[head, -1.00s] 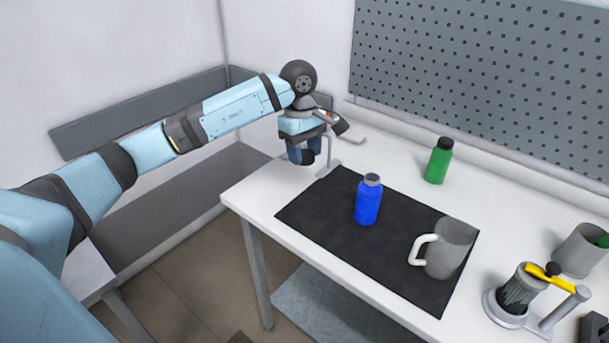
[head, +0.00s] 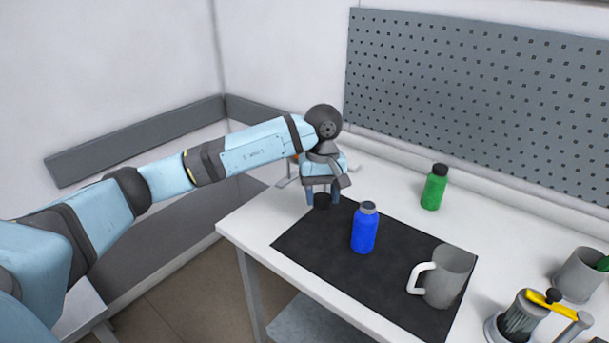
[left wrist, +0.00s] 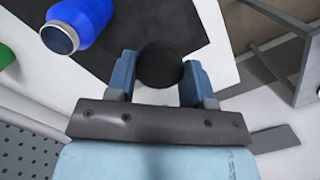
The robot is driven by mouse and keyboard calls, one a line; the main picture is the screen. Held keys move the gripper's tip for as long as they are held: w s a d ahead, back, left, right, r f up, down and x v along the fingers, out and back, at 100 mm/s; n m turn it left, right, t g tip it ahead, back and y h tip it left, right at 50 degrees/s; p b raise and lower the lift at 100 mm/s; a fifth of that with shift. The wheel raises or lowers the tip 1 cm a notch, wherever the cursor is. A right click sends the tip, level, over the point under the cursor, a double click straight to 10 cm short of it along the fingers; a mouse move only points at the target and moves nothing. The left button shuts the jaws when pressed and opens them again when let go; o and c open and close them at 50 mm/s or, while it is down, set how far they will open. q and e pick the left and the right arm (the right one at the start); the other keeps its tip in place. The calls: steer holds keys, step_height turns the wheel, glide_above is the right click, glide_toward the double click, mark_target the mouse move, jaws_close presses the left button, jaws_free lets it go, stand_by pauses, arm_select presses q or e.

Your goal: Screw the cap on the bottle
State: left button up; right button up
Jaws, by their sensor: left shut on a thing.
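The blue bottle (head: 365,229) stands upright and uncapped on the black mat (head: 305,249). It also shows at the upper left of the left wrist view (left wrist: 78,22), with its open grey neck. My left gripper (head: 322,196) is shut on a round black cap (left wrist: 160,65), held between its two fingers. The cap (head: 322,201) is above the mat's far left corner, to the left of the bottle and apart from it. My right gripper is not in view.
A green bottle (head: 434,187) with a black cap stands behind the mat. A grey mug (head: 447,277) with a white handle is on the mat's right. A grey cup (head: 578,275) and a metal holder with a yellow-handled item (head: 547,305) are at the right. A pegboard (head: 480,95) is behind.

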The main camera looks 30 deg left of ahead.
mark_target(365, 226)
arm_select(q)
steer(key=s+d+f+m, duration=0.1)
steer(key=d+f+m, duration=0.3)
steer(key=d+m, duration=0.2)
steer(key=shift+d+f+m+g+y, duration=0.3)
steer(key=shift+d+f+m+y, duration=0.1)
steer(key=shift+m, duration=0.7)
steer(key=shift+w+r, duration=0.1)
